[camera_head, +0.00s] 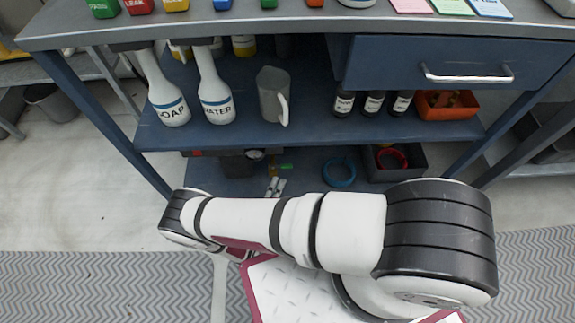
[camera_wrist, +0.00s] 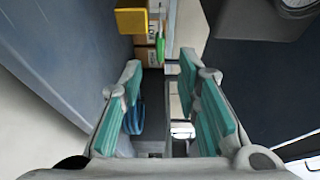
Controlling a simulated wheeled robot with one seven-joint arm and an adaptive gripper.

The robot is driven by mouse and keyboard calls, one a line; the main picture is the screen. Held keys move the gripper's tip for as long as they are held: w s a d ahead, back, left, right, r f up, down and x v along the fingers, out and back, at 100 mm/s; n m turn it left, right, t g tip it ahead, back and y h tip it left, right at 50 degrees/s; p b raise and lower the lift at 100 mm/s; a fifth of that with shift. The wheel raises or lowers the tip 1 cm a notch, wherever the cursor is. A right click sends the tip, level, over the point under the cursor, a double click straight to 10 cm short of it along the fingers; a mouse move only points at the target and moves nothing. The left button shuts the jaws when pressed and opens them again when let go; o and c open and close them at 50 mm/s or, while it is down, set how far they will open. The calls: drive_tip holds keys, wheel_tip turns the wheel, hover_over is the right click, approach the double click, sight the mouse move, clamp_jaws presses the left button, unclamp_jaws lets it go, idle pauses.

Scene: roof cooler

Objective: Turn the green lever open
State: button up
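My gripper (camera_wrist: 160,72) shows in the wrist view with its two teal-padded fingers spread apart and nothing between the pads. In the head view my arm covers the lower middle, and the gripper is not visible. A small green piece (camera_wrist: 160,46) shows just beyond the fingertips in the wrist view, beside a yellow block (camera_wrist: 131,17). A small green-and-yellow item (camera_head: 286,167) lies on the low shelf in the head view. I cannot tell whether either green piece is the lever. No clear lever shape is visible.
A blue workbench has a drawer (camera_head: 430,75) and a middle shelf (camera_head: 315,133) with soap (camera_head: 168,100) and water (camera_head: 215,98) bottles and a grey jug (camera_head: 271,95). Below are a blue ring (camera_head: 339,173) and a dark bin (camera_head: 408,166). A blue-grey panel (camera_wrist: 75,60) borders the wrist view's left.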

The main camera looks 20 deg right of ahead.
sight(286, 165)
drive_tip(key=b+x, duration=0.2)
drive_tip(key=x, duration=0.7)
drive_tip(key=shift+w+d, duration=0.1)
drive_tip(key=shift+d, duration=0.05)
clamp_jaws()
